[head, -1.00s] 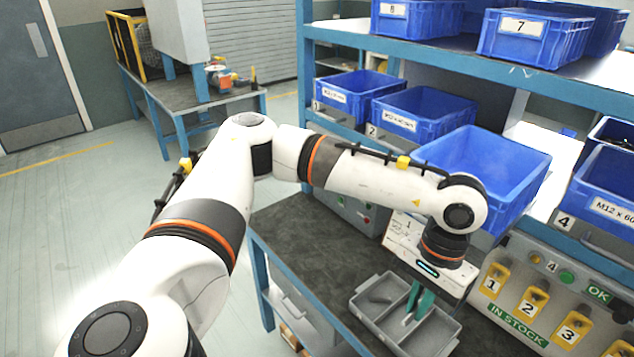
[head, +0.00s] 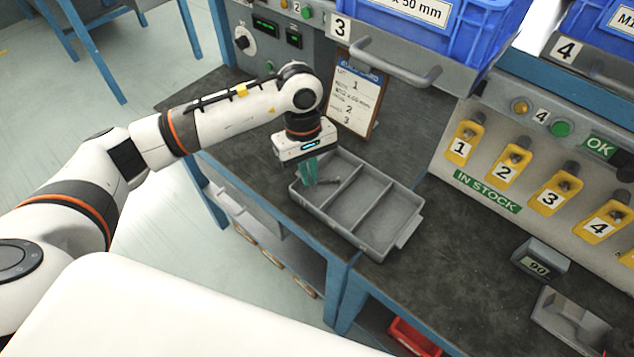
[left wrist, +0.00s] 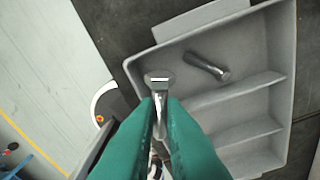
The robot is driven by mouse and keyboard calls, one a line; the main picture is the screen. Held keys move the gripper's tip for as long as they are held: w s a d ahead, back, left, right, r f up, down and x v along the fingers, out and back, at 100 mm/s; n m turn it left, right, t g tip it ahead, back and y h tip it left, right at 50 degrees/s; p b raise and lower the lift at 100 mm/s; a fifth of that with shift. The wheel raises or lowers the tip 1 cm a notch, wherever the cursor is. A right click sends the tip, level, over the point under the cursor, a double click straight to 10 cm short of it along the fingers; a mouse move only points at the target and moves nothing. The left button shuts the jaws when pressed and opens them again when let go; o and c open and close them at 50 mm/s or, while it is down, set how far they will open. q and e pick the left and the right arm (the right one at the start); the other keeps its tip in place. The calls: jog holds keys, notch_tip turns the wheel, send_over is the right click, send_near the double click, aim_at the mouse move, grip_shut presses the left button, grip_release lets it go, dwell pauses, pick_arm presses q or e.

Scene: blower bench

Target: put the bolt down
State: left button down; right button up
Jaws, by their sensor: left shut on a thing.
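My left gripper (head: 309,172) is above the left-end compartment of the grey divided tray (head: 352,222), close to its outer wall. Its green fingers are shut on a bolt (left wrist: 158,79), whose head sticks out past the fingertips in the left wrist view. The fingers hide much of the shank. A second bolt (left wrist: 208,65) lies on its side in the end compartment of the tray, which also shows in the left wrist view (left wrist: 285,60). The middle and right compartments look empty in the head view. My right gripper is not in view.
An order board (head: 355,97) stands behind the tray. A blue bin (head: 440,35) marked 3 is above, with a grey handle (head: 395,62) below it. The dark bench (head: 420,285) is clear around the tray.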

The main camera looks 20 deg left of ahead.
aim_at(310, 198)
pick_arm(q)
notch_tip(310, 198, down, 2)
jog(key=shift+s+f, duration=0.1)
notch_tip(310, 198, down, 4)
jog(key=shift+r+p, duration=0.1)
jog(key=shift+p, duration=0.25)
jog(key=shift+f+b, duration=0.35)
jog(key=c, duration=1.8)
grip_release()
jog(key=shift+r, duration=0.1)
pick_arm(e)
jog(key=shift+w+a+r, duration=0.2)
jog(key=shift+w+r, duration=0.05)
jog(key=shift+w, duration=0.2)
pick_arm(q)
jog(key=shift+r, duration=0.1)
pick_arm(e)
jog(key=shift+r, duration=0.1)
